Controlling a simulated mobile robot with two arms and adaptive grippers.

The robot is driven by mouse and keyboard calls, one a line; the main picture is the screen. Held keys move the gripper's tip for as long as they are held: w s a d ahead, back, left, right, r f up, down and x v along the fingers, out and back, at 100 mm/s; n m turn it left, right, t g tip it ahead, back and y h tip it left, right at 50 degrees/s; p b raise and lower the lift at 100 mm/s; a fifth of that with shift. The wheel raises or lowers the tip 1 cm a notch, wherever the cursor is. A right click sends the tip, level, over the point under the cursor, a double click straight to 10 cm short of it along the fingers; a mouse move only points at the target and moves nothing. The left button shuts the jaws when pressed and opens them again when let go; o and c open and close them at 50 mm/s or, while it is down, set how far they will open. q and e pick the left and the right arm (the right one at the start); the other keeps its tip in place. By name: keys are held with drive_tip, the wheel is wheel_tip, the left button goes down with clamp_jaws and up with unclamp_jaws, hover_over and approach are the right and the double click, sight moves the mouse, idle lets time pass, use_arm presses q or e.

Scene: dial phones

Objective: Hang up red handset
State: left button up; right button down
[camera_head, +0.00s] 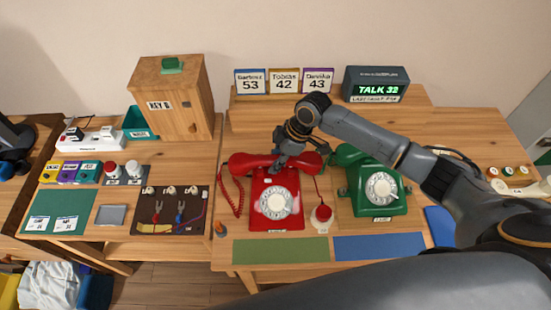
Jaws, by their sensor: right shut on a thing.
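The red handset (250,163) lies lengthwise across the top of the red dial phone (259,222), at the middle of the table. My right gripper (281,161) reaches in from the right and is shut on the handset's middle, which it partly hides. I cannot tell whether the handset touches the cradle or hovers just above it. A coiled red cord (231,192) hangs at the phone's left. My left gripper is not in view.
A green dial phone (388,206) stands close on the right, partly under my arm. A small red-and-white item (321,213) stands between the phones. A display reading "TALK 32" (377,90) and number cards (284,83) stand behind. Green (280,250) and blue (378,246) mats lie clear in front.

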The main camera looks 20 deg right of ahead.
drive_tip(key=shift+f+b, duration=0.35)
drive_tip(key=shift+f, duration=0.35)
drive_tip(key=shift+r, duration=0.1)
drive_tip(key=c, duration=1)
unclamp_jaws()
drive_tip(key=shift+o, duration=0.2)
drive_tip(key=v, duration=1.2)
drive_tip(key=shift+s, duration=0.1)
